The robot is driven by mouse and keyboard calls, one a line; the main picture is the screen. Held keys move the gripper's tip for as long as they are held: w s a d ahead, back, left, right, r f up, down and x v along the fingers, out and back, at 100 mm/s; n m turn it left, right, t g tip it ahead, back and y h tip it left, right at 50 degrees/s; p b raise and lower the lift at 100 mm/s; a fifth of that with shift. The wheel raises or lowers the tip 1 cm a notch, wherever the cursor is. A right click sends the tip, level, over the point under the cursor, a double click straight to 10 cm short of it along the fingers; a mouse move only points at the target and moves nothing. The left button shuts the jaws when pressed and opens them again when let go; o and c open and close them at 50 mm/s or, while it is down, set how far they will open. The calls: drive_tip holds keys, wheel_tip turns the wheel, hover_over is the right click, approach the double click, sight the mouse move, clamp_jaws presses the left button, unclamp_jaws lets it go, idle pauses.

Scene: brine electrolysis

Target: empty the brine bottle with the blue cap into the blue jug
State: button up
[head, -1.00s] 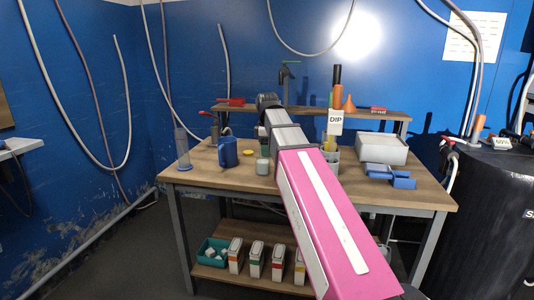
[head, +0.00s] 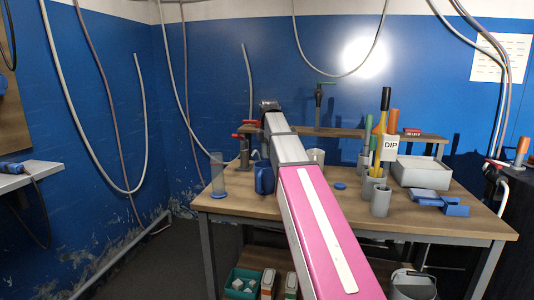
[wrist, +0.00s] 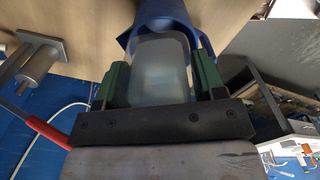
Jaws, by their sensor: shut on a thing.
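The blue jug (head: 264,180) stands on the workbench just left of my arm in the head view. In the wrist view its blue body and rim (wrist: 150,14) lie at the top, beyond my fingers. My gripper (wrist: 162,78) has green fingers shut on both sides of a translucent, pale bottle (wrist: 160,65). The bottle's far end overlaps the jug's opening in this view. I cannot tell how deep it reaches or whether liquid flows. No cap shows on the bottle. In the head view my arm hides the gripper and bottle. A small blue disc (head: 340,185) lies on the bench.
A clear cylinder (head: 217,174) stands left of the jug. Right of my arm are a grey cup (head: 381,202), a holder with a DIP label (head: 390,142), a light box (head: 420,172) and blue blocks (head: 455,209). A red-handled clamp (wrist: 45,130) is close in the wrist view.

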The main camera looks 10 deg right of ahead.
drive_tip(key=h, duration=0.2)
drive_tip(key=d+h, duration=0.1)
drive_tip(key=h, duration=0.1)
drive_tip(key=d+h, duration=0.1)
drive_tip(key=shift+f+t+h, duration=0.4)
drive_tip(key=h, duration=0.3)
drive_tip(key=shift+w+d+f, duration=0.15)
drive_tip(key=shift+d+f, duration=0.05)
drive_tip(key=shift+d, duration=0.2)
drive_tip(key=h, duration=0.3)
drive_tip(key=shift+d+f+t, duration=0.1)
drive_tip(key=shift+f+t, duration=0.15)
drive_tip(key=shift+t, duration=0.05)
drive_tip(key=shift+a+r+t+h, duration=0.15)
drive_tip(key=shift+r+h, duration=0.5)
drive_tip(key=shift+h, duration=0.8)
drive_tip(key=shift+a+r+t+h, duration=0.1)
drive_tip(key=shift+r+t+h, duration=0.35)
drive_tip(key=shift+h, duration=1.05)
drive_tip(key=shift+a+r+h, duration=0.1)
drive_tip(key=shift+r+h, duration=0.7)
drive_tip(key=shift+h, duration=0.65)
